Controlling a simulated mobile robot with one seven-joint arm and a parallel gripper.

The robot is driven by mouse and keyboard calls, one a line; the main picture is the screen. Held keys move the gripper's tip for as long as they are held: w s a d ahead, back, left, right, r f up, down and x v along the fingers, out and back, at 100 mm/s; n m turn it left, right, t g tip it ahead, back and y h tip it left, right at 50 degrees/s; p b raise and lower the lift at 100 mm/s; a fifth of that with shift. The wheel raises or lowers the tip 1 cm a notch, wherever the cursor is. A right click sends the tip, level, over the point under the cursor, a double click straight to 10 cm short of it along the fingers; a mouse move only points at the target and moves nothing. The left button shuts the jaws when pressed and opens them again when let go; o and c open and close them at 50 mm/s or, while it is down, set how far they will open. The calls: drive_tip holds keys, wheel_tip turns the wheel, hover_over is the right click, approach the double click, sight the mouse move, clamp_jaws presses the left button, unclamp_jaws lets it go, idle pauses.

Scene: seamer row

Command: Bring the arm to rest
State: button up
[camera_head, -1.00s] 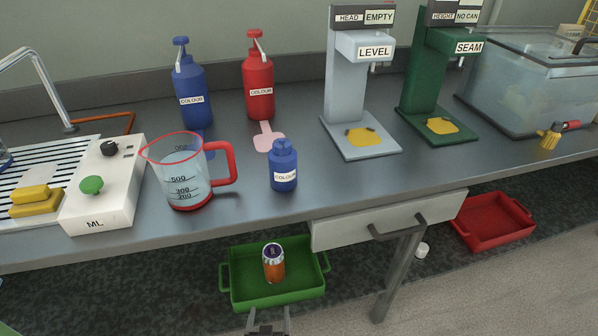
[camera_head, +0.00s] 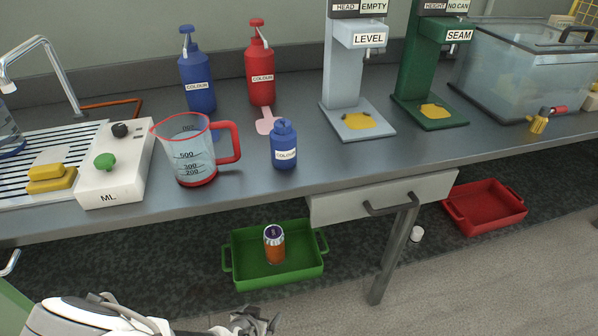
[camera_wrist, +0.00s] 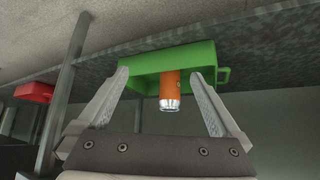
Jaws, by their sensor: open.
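My gripper (camera_head: 256,322) is at the bottom edge of the head view, in front of the counter and short of the green tray. In the wrist view my gripper (camera_wrist: 160,108) is open, its two fingers spread wide with nothing between their tips. In the head view the orange can (camera_head: 274,246) is upright in the green tray (camera_head: 240,280) on the floor under the counter. The gripper is apart from the can and the tray.
The counter (camera_head: 240,185) bears a measuring jug (camera_head: 186,160), a small blue bottle (camera_head: 284,148), two pump bottles and two stands labelled LEVEL and SEAM. A closed drawer (camera_head: 335,208) and leg (camera_head: 392,255) are right of the green tray. A red tray (camera_head: 487,225) lies further right.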

drive_tip(key=w+d+r+g+y, duration=0.2)
drive_tip(key=r, duration=1.3)
drive_tip(key=w+d+r+g+y, duration=0.2)
drive_tip(key=r+y, duration=0.1)
drive_tip(key=r, duration=1.1)
drive_tip(key=s+d+r+n+t+h, duration=0.1)
drive_tip(key=s+d+r+h, duration=0.1)
drive_tip(key=s+d+r, duration=0.6)
drive_tip(key=s+d+r+n+t+h, duration=0.15)
drive_tip(key=s+d+r, duration=0.25)
drive_tip(key=d+r, duration=0.65)
wheel_tip(320, 180, up, 24)
drive_tip(key=d+p, duration=0.1)
drive_tip(key=p, duration=2.4)
drive_tip(key=shift+d+f, duration=0.2)
drive_tip(key=shift+d, duration=0.05)
